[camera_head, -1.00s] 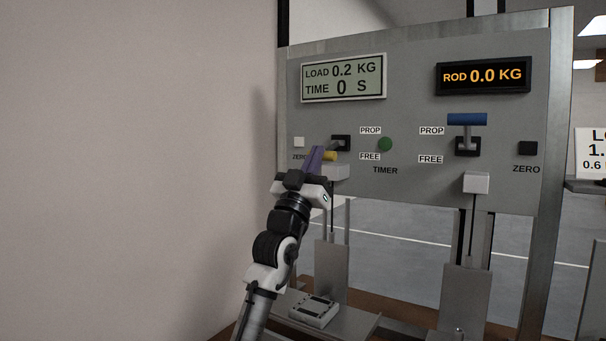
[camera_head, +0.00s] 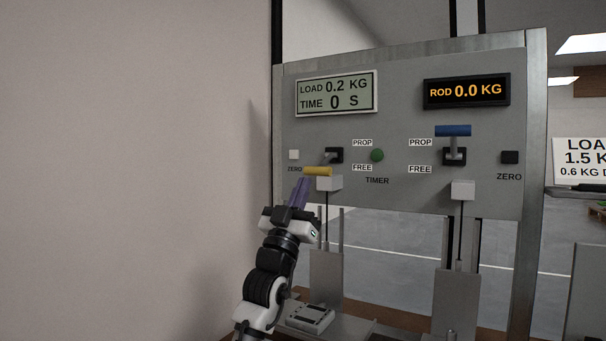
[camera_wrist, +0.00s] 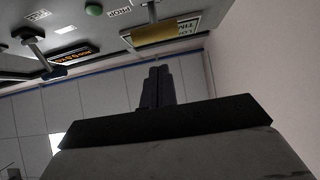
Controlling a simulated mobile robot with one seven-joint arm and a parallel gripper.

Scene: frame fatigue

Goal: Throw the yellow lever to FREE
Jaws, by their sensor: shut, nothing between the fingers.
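The yellow lever (camera_head: 318,171) stands out from the grey panel, with its handle low, level with the FREE label (camera_head: 362,168) and below the PROP label (camera_head: 362,142). Its mount (camera_head: 334,155) is just above the handle. In the wrist view the yellow handle (camera_wrist: 153,33) shows beyond my fingers. My gripper (camera_head: 300,186) is just below and left of the handle, its purple fingers shut together with nothing between them. The fingers also show shut in the wrist view (camera_wrist: 158,72). They appear apart from the handle.
The blue lever (camera_head: 453,131) is up by its PROP label. A green button (camera_head: 377,155), a white button (camera_head: 294,155) and a black button (camera_head: 510,157) are on the panel (camera_head: 400,120). A pale block (camera_head: 328,184) hangs close to my fingers. The wall is at left.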

